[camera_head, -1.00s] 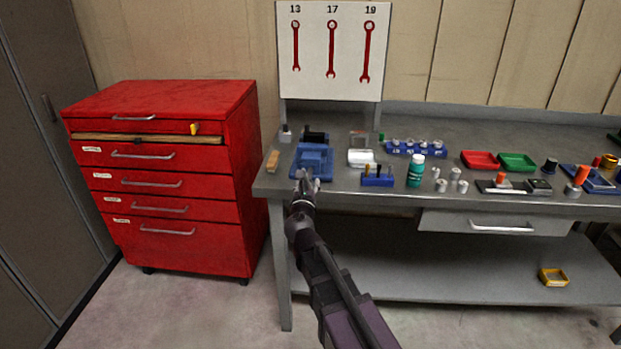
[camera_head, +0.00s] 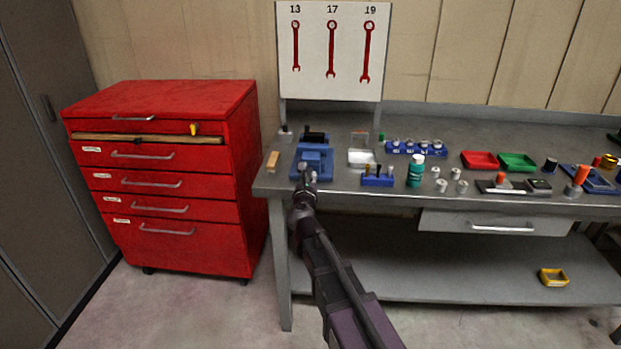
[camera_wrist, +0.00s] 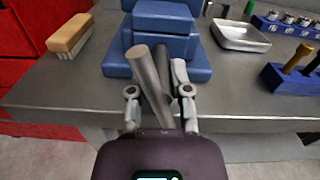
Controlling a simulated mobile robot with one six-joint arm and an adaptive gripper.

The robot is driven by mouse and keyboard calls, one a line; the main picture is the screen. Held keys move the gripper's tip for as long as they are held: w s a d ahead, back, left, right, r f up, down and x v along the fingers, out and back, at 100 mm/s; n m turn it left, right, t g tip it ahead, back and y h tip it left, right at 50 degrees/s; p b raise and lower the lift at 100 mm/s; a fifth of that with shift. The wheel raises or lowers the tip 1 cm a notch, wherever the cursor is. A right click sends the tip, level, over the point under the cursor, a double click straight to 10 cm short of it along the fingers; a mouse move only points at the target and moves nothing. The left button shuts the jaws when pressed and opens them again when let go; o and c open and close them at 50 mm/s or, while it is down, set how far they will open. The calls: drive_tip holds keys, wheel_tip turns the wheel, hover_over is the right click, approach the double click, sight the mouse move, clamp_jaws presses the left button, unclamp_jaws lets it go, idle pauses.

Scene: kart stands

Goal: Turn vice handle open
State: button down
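A blue vice (camera_head: 313,160) stands at the left front of the grey workbench. In the wrist view its blue body (camera_wrist: 163,45) fills the top middle. The vice handle (camera_wrist: 150,80), a grey metal bar, leans toward the camera between my fingers. A darker bar (camera_wrist: 166,68) shows beside it. My gripper (camera_wrist: 158,85) appears closed around the handle in front of the vice; the right finger lies close against the darker bar. The left fingertip is hidden behind the grey bar. In the head view my gripper (camera_head: 306,176) overlaps the vice's front.
A wooden brush (camera_head: 273,161) lies left of the vice. A silver tray (camera_head: 361,158) and a blue tool holder (camera_head: 377,178) stand to its right, with a teal bottle (camera_head: 416,171) beyond. A red drawer cabinet (camera_head: 170,180) stands left of the bench (camera_head: 345,186).

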drive_tip(key=shift+d, duration=0.35)
drive_tip(key=shift+a, duration=0.3)
